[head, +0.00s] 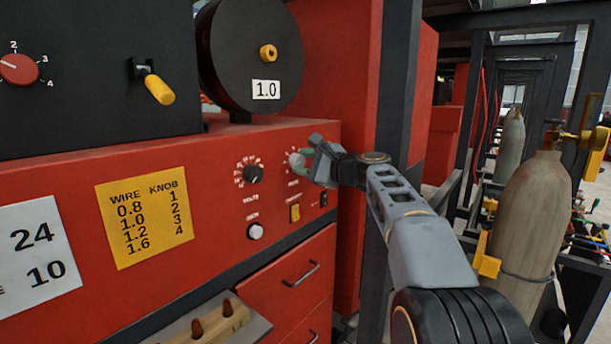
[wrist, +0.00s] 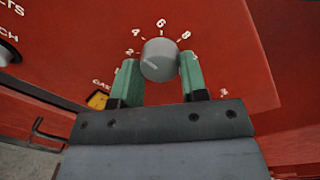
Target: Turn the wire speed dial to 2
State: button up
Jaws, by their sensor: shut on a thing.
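The wire speed dial appears to be the grey round knob (wrist: 160,60) in the wrist view, on a red panel with 4, 6 and 8 printed around its top and a 2 at its left. A faint pale mark on its face points to the lower left, near the 2 side. My gripper (wrist: 157,64) has one green finger on each side of the knob and is shut on it. In the head view the knob (head: 296,158) shows at the tip of my gripper (head: 308,160), which partly hides its scale and label.
A black volts knob (head: 253,174), a white inch button (head: 255,232) and a yellow switch (head: 295,213) sit close by on the panel. A yellow chart (head: 144,220) lists wire and knob numbers. A red knob (head: 19,69) is at upper left. Gas cylinders (head: 530,220) stand right.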

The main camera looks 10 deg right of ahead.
jog(key=n+b, duration=0.3)
jog(key=n, duration=0.1)
jog(key=shift+f, duration=0.2)
jog(key=shift+r+n+h+b, duration=0.15)
jog(key=shift+n+h+b, duration=0.15)
jog(key=shift+n+b, duration=1.5)
jog(key=shift+n, duration=0.5)
jog(key=o, duration=0.9)
jog(key=shift+o, duration=0.2)
jog(key=f+b+v, duration=0.1)
jog(key=b+v, duration=0.1)
jog(key=v, duration=1.1)
jog(key=shift+s+r, duration=0.45)
jog(key=shift+d, duration=0.15)
